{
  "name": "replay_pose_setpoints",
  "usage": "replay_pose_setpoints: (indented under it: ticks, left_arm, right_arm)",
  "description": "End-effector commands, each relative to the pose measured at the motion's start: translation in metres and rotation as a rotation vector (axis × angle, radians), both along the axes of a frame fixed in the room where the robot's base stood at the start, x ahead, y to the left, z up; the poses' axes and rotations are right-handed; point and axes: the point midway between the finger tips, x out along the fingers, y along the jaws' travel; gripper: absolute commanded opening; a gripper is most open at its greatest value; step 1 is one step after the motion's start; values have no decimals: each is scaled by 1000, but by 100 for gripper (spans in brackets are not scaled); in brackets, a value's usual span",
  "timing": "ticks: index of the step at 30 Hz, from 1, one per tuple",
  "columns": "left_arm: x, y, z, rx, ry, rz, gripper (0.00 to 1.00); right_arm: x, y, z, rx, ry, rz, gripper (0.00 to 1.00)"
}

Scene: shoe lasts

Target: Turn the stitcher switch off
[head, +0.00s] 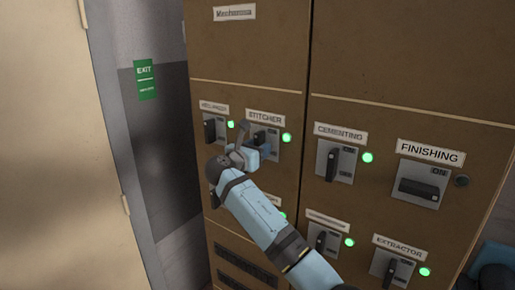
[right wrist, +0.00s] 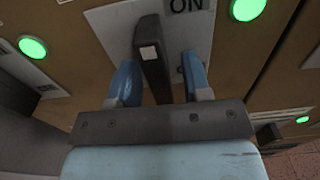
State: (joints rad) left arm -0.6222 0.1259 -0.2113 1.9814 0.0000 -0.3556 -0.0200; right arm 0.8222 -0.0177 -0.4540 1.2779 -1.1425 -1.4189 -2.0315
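The stitcher switch (head: 261,136) is a dark handle on a pale plate under the STITCHER label (head: 265,118). The green lamp (head: 287,137) to its right is lit. My right gripper (head: 254,150) is at this switch and partly covers it. In the right wrist view the dark switch handle (right wrist: 152,55) stands between the two blue fingers of my right gripper (right wrist: 160,82). The fingers are apart, with a gap on each side of the handle. The word ON shows on the plate beside the handle. My left gripper is not in view.
The brown cabinet (head: 250,60) also carries a left neighbour switch (head: 209,130), the cementing switch (head: 332,163), the finishing switch (head: 419,190) and the extractor switch (head: 390,273). Several green lamps are lit. A green EXIT sign (head: 146,80) hangs at the left.

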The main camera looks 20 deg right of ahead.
Motion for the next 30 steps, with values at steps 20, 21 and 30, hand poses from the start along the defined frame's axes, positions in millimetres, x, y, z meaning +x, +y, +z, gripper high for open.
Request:
replay_pose_setpoints:
  ticks: [20, 21, 30]
  left_arm:
    - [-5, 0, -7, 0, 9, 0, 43]
    - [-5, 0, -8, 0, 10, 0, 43]
    - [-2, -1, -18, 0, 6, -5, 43]
  right_arm:
    - [0, 1, -1, 51, -65, 0, 0]
    - [0, 1, -1, 66, -84, 0, 0]
    - [1, 2, -2, 219, -281, 1, 0]
